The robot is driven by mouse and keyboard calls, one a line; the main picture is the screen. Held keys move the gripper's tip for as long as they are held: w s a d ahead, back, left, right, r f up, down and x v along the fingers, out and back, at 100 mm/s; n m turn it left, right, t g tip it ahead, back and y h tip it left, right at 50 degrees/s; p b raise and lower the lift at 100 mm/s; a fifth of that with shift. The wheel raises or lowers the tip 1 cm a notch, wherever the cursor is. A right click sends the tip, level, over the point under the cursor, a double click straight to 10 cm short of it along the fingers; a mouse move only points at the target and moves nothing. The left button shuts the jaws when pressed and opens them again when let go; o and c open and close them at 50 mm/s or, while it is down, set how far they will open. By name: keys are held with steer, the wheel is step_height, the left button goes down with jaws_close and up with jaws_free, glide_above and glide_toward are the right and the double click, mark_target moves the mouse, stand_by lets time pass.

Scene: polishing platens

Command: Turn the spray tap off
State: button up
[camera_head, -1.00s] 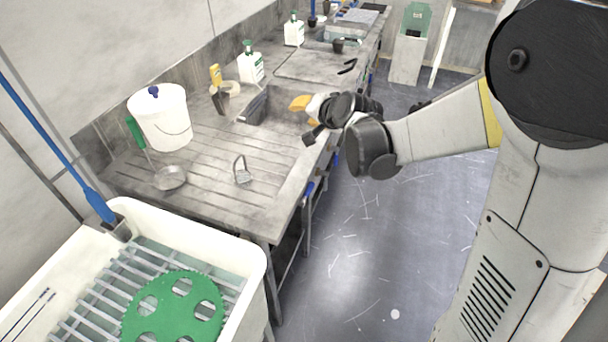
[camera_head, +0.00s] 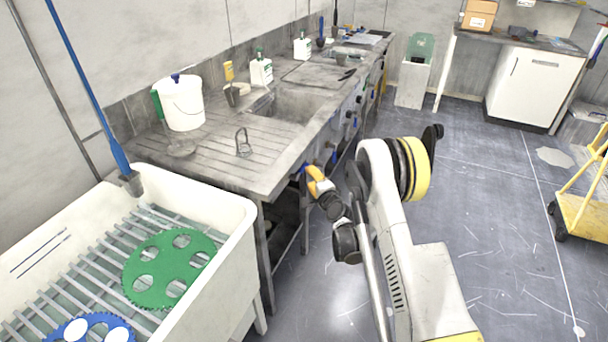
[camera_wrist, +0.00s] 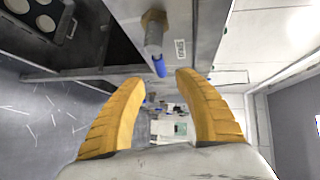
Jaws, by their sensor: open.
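My gripper (camera_wrist: 158,80) has two yellow fingers, open with nothing between them. In the wrist view a metal tap fitting with a brass-coloured nut (camera_wrist: 153,30) has a blue lever end (camera_wrist: 159,67) just ahead of the fingertips, apart from them. In the head view my gripper (camera_head: 314,182) is low at the front edge of the bench, close to a blue tap part at the bench front. More blue-handled taps (camera_head: 332,153) run along the front further back. A small label (camera_wrist: 180,48) beside the fitting is too small to read, so I cannot tell which tap is the spray tap.
The grey bench (camera_head: 215,150) has a sink and carries a white bucket (camera_head: 183,104) and bottles. A white trough (camera_head: 245,235) with green and blue discs stands at the front left. A yellow trolley (camera_head: 585,210) is at the right. The floor between is clear.

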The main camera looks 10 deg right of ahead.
mark_target(304, 167)
steer(key=b+x, duration=0.2)
steer(key=x, duration=0.6)
jaws_close()
